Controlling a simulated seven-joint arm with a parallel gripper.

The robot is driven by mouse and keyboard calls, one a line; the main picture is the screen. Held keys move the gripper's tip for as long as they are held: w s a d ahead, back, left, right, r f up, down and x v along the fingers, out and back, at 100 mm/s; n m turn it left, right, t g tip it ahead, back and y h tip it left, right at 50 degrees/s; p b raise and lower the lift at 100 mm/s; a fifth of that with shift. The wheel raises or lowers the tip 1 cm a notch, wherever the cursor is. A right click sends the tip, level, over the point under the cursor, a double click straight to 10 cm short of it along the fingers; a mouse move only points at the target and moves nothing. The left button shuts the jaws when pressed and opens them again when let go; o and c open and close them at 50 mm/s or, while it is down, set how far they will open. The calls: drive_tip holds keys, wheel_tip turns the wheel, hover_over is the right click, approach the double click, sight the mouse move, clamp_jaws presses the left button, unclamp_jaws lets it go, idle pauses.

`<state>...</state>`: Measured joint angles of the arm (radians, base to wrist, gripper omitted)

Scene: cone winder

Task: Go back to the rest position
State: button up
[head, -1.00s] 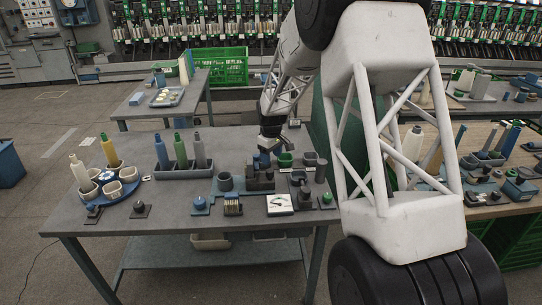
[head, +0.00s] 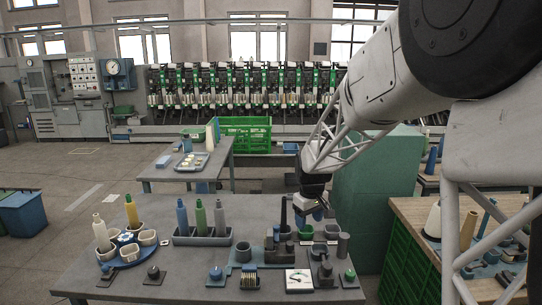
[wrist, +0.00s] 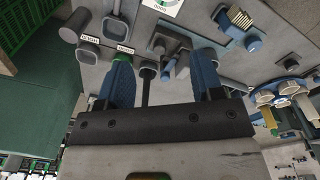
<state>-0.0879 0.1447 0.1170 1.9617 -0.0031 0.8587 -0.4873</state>
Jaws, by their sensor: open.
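My gripper (head: 313,209) hangs above the right part of the grey work table (head: 130,285), pointing down. Its two blue fingers stand apart with nothing held between them, as the wrist view (wrist: 163,75) also shows. Below it are a small fixture with dark posts (head: 276,247), a green-rimmed cup (head: 306,233) and a grey cup (head: 332,232). The fingers look clear of these things. My arm comes in from the upper right and hides part of the background.
On the table stand a rack with several cones (head: 204,240), a blue round carrier with cups (head: 125,260) and a white dial gauge (head: 299,279). A green cabinet (head: 375,190) rises close on the right. A second bench (head: 410,215) stands beyond it.

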drive_tip(key=s+d+r+m, duration=0.1)
drive_tip(key=s+d+r, duration=0.15)
drive_tip(key=s, duration=0.45)
drive_tip(key=s+d+r+m+t, duration=0.1)
drive_tip(key=s+r, duration=0.3)
drive_tip(key=s, duration=0.3)
drive_tip(key=s+d+r+m, duration=0.1)
drive_tip(key=s+r, duration=0.2)
drive_tip(key=s, duration=0.5)
drive_tip(key=s+d+f+m+t, duration=0.1)
drive_tip(key=s+d+m, duration=0.1)
drive_tip(key=s, duration=1.8)
drive_tip(key=shift+m, duration=0.9)
drive_tip(key=shift+d, duration=0.1)
drive_tip(key=shift+c, duration=0.4)
